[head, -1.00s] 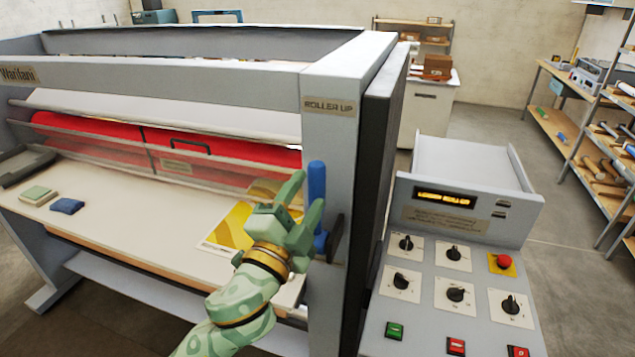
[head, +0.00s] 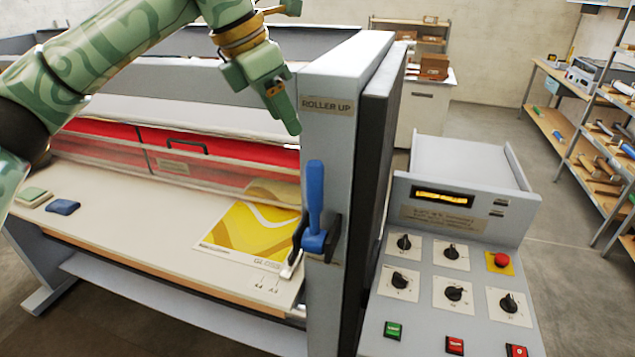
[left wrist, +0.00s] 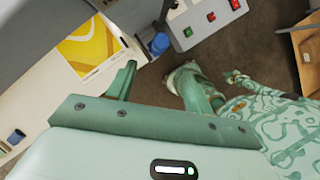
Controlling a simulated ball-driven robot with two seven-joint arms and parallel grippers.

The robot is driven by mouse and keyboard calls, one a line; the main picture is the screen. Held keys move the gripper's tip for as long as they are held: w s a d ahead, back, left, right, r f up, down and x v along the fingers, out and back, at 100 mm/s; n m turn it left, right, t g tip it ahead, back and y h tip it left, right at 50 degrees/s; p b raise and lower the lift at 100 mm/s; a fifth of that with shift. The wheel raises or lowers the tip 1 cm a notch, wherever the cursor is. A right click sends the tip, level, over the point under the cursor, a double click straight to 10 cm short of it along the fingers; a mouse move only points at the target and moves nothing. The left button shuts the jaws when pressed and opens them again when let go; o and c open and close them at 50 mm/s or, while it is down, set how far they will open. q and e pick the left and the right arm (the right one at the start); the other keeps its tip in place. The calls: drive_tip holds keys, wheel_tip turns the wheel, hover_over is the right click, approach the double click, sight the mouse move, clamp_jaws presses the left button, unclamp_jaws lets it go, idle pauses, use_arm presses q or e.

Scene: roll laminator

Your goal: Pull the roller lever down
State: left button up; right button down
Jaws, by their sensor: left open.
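The roller lever (head: 315,195) has an upright blue handle on the front of the laminator's right post, below the "ROLLER UP" label (head: 327,106). It also shows in the left wrist view as a blue shape (left wrist: 158,43). My left gripper (head: 288,72) is open and empty, above and a little left of the lever, clear of it. One finger points down beside the label. In the left wrist view, green parts of my other arm show over the floor; its jaw state is unclear.
A yellow printed sheet (head: 250,235) lies on the feed table, left of the lever. Red rollers (head: 230,152) sit behind a clear guard. The control panel (head: 425,290) stands to the right. A blue pad (head: 63,207) and a green pad (head: 32,196) lie at the table's left.

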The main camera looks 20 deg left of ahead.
sight(318, 183)
use_arm(q)
drive_tip(key=p+x, duration=0.1)
drive_tip(key=x, duration=1.4)
drive_tip(key=shift+d+f+p, duration=0.1)
drive_tip(key=shift+f+p, duration=0.05)
drive_tip(key=shift+p, duration=0.25)
drive_tip(key=shift+w+d+f, duration=0.1)
drive_tip(key=shift+f, duration=0.35)
drive_tip(key=shift+c, duration=0.2)
drive_tip(key=c, duration=1.1)
clamp_jaws()
